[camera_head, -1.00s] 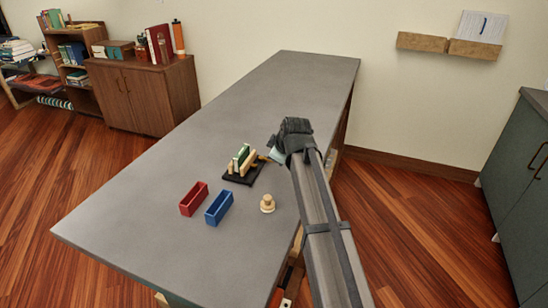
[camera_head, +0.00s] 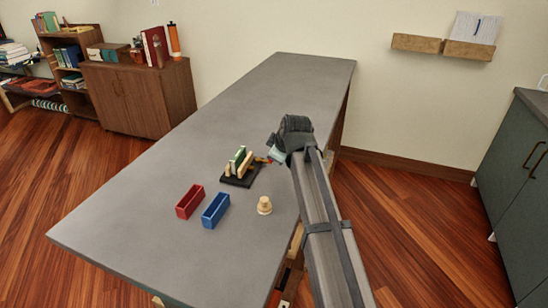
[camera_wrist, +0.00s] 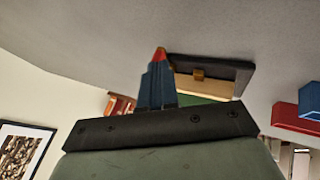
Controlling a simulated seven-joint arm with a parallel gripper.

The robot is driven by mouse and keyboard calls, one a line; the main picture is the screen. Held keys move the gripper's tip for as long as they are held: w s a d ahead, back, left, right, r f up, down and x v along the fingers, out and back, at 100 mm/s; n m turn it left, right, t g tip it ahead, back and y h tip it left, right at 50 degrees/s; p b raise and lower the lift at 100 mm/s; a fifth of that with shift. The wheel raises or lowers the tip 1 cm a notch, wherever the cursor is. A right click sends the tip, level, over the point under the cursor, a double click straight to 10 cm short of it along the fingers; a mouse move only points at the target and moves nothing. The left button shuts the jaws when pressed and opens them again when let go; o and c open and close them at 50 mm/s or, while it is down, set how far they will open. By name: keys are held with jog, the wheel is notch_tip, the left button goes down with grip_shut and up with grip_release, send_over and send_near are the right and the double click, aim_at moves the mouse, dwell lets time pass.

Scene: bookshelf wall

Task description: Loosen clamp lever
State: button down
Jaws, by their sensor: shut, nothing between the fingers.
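The clamp has a black base (camera_head: 229,180) and upright wooden jaws (camera_head: 246,165) with a green piece (camera_head: 238,157) between them. It stands on the grey table. In the wrist view the base (camera_wrist: 241,75), a wooden jaw (camera_wrist: 187,84) and a small orange-brown peg (camera_wrist: 199,74), possibly the lever, show beyond my fingers. My gripper (camera_head: 268,160) is just right of the clamp, low over the table. In the wrist view its blue fingers with a red tip (camera_wrist: 160,54) are together and empty. I cannot tell whether they touch the clamp.
A red open bin (camera_head: 190,202) and a blue open bin (camera_head: 216,210) stand in front of the clamp. A small wooden knob-shaped piece (camera_head: 264,206) stands right of them. The table's far part (camera_head: 290,90) is clear. Its right edge runs close to my arm.

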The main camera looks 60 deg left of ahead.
jog(key=v, duration=0.8)
jog(key=shift+w+r, duration=0.2)
jog(key=shift+w, duration=0.2)
jog(key=shift+d, duration=0.15)
